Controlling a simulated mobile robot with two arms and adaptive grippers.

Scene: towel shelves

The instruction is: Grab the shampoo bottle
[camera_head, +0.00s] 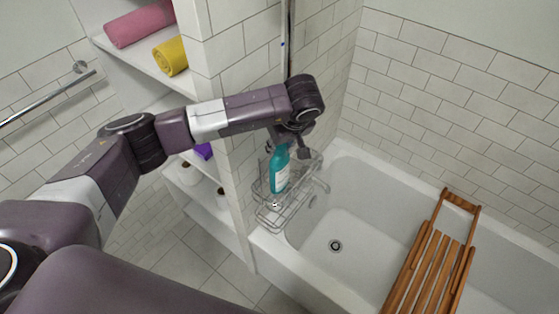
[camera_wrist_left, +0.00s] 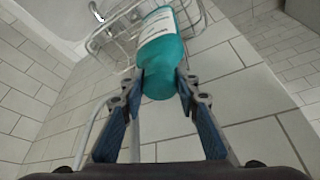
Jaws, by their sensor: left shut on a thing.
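The teal shampoo bottle (camera_head: 280,170) with a white label stands in the wire caddy (camera_head: 268,217) at the wall end of the bathtub. In the left wrist view the bottle (camera_wrist_left: 161,62) lies between the fingertips of my left gripper (camera_wrist_left: 160,80), which are shut on it. In the head view my left gripper (camera_head: 290,145) is over the upper part of the bottle, and its fingers are mostly hidden by the wrist. The wire caddy (camera_wrist_left: 108,38) is behind the bottle in the left wrist view. My right gripper does not show.
The white bathtub (camera_head: 345,215) has a wooden bath rack (camera_head: 432,262) across its right part. A tiled wall end (camera_head: 236,130) stands beside my left forearm. Shelves at the left hold a pink towel (camera_head: 139,23) and a yellow towel (camera_head: 170,56).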

